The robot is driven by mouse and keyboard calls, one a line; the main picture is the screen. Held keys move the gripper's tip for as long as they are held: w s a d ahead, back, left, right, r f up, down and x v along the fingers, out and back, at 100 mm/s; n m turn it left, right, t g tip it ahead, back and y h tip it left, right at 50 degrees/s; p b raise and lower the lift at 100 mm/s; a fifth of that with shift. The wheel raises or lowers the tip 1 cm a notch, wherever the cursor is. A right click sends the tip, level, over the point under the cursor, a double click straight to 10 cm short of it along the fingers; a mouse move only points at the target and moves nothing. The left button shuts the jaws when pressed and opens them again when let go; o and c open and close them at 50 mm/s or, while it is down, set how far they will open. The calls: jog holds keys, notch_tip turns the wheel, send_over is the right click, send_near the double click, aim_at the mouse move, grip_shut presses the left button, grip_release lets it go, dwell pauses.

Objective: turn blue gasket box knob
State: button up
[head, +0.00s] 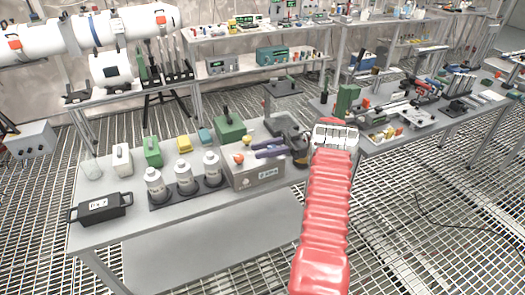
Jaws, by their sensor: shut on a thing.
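The grey gasket box (257,179) sits on the near table, with a label on its front. An orange-red knob (238,159) is on its top at the left, and a yellow knob (247,140) shows farther back. My gripper (258,150) reaches in from the right above the box top, its purple-blue jaws pointing left. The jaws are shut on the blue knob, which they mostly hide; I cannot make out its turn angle. My red-sleeved arm covers the area to the right of the box.
White bottles (184,177) stand on a dark tray left of the box. A green box (230,127) is behind it, near a grey stand (283,88). A black case (101,208) lies at the table's left end. The table's front strip is clear.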

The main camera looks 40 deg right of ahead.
jog(key=o, duration=1.1)
jog(key=shift+c, duration=0.2)
jog(key=shift+w+m+t, duration=0.15)
jog(key=shift+m+t, duration=0.35)
jog(key=shift+t, duration=0.1)
